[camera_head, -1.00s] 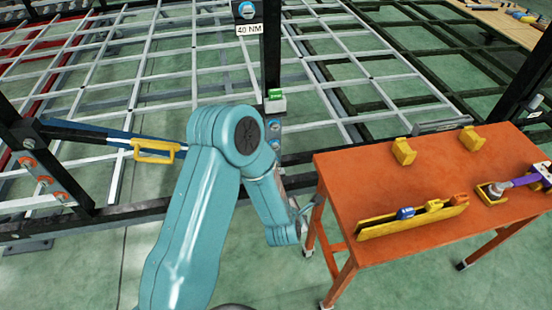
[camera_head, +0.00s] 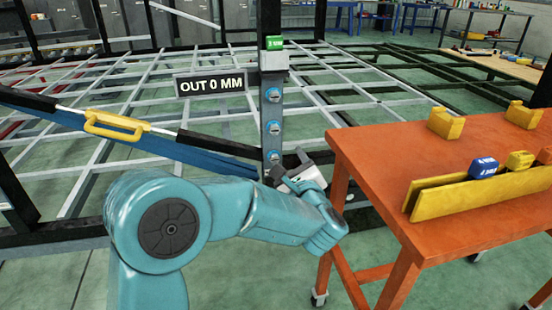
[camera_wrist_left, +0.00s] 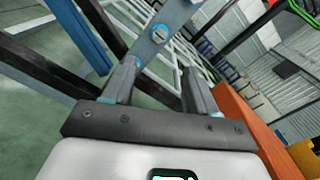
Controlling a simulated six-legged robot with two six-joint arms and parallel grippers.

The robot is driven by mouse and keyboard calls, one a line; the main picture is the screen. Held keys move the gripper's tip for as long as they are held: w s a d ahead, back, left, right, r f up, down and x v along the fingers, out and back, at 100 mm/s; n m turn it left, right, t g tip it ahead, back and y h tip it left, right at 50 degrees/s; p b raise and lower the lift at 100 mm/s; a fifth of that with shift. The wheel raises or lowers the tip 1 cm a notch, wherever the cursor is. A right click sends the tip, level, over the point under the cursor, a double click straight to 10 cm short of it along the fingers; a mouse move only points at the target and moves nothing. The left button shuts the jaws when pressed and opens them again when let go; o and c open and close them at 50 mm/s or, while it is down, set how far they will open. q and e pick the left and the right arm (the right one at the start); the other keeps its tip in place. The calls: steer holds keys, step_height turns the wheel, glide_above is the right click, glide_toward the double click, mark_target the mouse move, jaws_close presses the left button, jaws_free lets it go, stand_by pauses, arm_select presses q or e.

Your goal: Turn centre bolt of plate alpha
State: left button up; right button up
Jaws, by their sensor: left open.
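A grey plate (camera_head: 273,110) with a column of three blue-ringed bolts is fixed to a dark upright post. Its centre bolt (camera_head: 273,127) shows clear of my gripper in the head view. My left gripper (camera_head: 288,168) is open, close to the plate's lower bolt (camera_head: 274,156) and below the centre one. In the left wrist view, the open fingers (camera_wrist_left: 160,88) point toward the plate (camera_wrist_left: 172,18), with a bolt (camera_wrist_left: 158,34) beyond them. Nothing shows held between the fingers. No plate name is readable. My right gripper is out of view.
A sign reading "OUT 0 MM" (camera_head: 211,85) is beside the post. A green-topped block (camera_head: 274,54) sits above the plate. A yellow-handled blue bar (camera_head: 117,126) runs in from the left. An orange table (camera_head: 385,165) stands close to the right of my gripper.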

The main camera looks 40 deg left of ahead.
mark_target(275, 131)
arm_select(q)
steer(key=x, duration=1.6)
steer(key=shift+w+f+b, duration=0.2)
steer(key=shift+f+b, duration=0.1)
steer(key=shift+f, duration=0.05)
steer(key=shift+c, duration=0.3)
steer(key=c, duration=1)
